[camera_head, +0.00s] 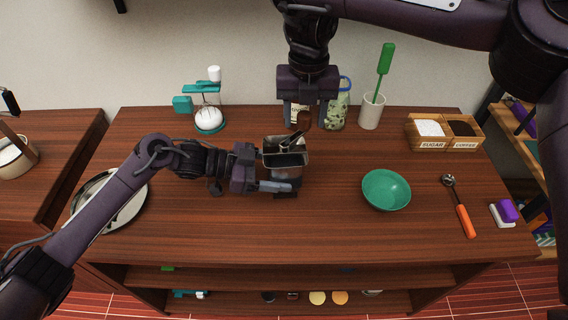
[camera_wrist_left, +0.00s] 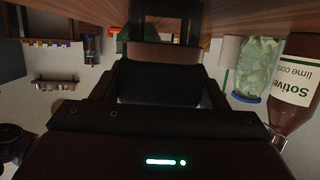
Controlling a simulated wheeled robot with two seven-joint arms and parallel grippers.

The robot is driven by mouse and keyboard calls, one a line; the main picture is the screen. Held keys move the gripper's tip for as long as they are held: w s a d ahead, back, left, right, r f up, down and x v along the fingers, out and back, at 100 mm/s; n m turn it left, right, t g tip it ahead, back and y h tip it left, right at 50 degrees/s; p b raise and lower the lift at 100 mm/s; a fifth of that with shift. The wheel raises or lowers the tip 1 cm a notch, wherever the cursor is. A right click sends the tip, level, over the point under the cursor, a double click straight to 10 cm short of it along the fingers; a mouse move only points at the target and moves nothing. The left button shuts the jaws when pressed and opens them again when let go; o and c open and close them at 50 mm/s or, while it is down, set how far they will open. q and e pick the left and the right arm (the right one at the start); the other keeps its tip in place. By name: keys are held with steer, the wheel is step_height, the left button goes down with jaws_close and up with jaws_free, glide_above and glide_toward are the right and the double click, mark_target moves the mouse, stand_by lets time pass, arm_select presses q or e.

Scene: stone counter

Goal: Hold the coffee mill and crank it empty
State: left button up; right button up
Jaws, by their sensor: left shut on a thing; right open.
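The coffee mill (camera_head: 286,159) stands left of the middle of the counter, a square metal-looking body with an open top and a crank (camera_head: 291,140) across it. My left gripper (camera_head: 276,187) reaches in from the left and is shut on the mill's lower body. In the left wrist view the dark mill body (camera_wrist_left: 160,82) fills the space between the jaws. My right gripper (camera_head: 306,118) is open and points down behind the mill, apart from it. The mill's contents are too small to make out.
Behind the mill are a labelled bottle (camera_wrist_left: 300,85), a glass jar with green contents (camera_head: 339,106) and a cup with a green brush (camera_head: 372,110). A glass coffee maker (camera_head: 209,118) stands back left. A teal bowl (camera_head: 386,190), sugar and coffee boxes (camera_head: 429,146) and a scoop (camera_head: 461,210) are right.

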steer(key=shift+r, duration=3.55)
arm_select(q)
steer(key=o, duration=1)
steer(key=shift+a, duration=0.1)
